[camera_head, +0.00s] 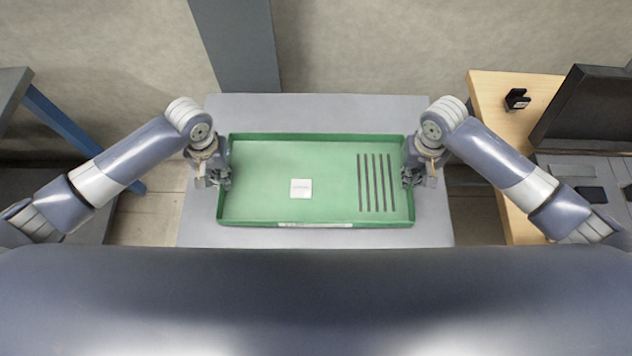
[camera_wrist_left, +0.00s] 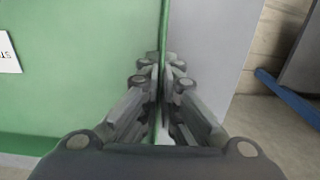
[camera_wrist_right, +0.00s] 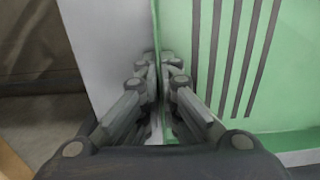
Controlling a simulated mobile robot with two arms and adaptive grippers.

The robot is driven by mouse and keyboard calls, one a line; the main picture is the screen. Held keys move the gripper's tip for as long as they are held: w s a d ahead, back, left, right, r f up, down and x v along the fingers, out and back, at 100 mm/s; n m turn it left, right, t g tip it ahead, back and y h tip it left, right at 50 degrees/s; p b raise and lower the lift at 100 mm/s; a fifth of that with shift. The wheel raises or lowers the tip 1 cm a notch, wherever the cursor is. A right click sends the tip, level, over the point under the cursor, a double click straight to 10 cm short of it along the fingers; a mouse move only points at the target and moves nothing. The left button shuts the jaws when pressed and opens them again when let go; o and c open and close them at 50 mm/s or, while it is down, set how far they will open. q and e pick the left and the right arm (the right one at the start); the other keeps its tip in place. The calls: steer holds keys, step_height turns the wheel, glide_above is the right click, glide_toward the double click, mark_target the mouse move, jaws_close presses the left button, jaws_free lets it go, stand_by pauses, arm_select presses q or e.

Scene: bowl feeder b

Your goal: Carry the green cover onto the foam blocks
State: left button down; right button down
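The green cover (camera_head: 270,205) is a shallow rectangular piece with a raised rim, a white label and several dark slots at its right. It lies over the grey table. My left gripper (camera_head: 222,182) is at its left edge; in the left wrist view the fingers (camera_wrist_left: 162,75) are closed on either side of the green rim (camera_wrist_left: 163,30). My right gripper (camera_head: 408,180) is at its right edge; in the right wrist view the fingers (camera_wrist_right: 158,72) are closed on either side of the rim (camera_wrist_right: 155,25). No foam blocks show; anything beneath the cover is hidden.
The grey table (camera_head: 320,104) shows as a bare strip around the cover. A wooden desk (camera_head: 488,100) with a dark monitor (camera_head: 588,108) stands at the right. A grey bench with a blue leg (camera_head: 65,130) stands at the left. A grey post (camera_head: 237,45) rises behind the table.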

arm_select(q)
steer(key=shift+a+f, duration=0.1)
steer(key=shift+f, duration=0.2)
arm_select(e)
steer(key=shift+d+f, duration=0.1)
steer(key=shift+f, duration=0.2)
arm_select(q)
steer(key=c, duration=1.8)
jaws_free()
steer(key=shift+s+r, duration=0.1)
arm_select(e)
steer(key=c, duration=1.8)
jaws_free()
steer(key=shift+r, duration=0.1)
arm_select(q)
steer(key=shift+r, duration=0.55)
step_height(320, 180, up, 11)
arm_select(e)
step_height(320, 180, up, 12)
arm_select(q)
steer(key=shift+f, duration=0.1)
arm_select(e)
steer(key=shift+s, duration=0.15)
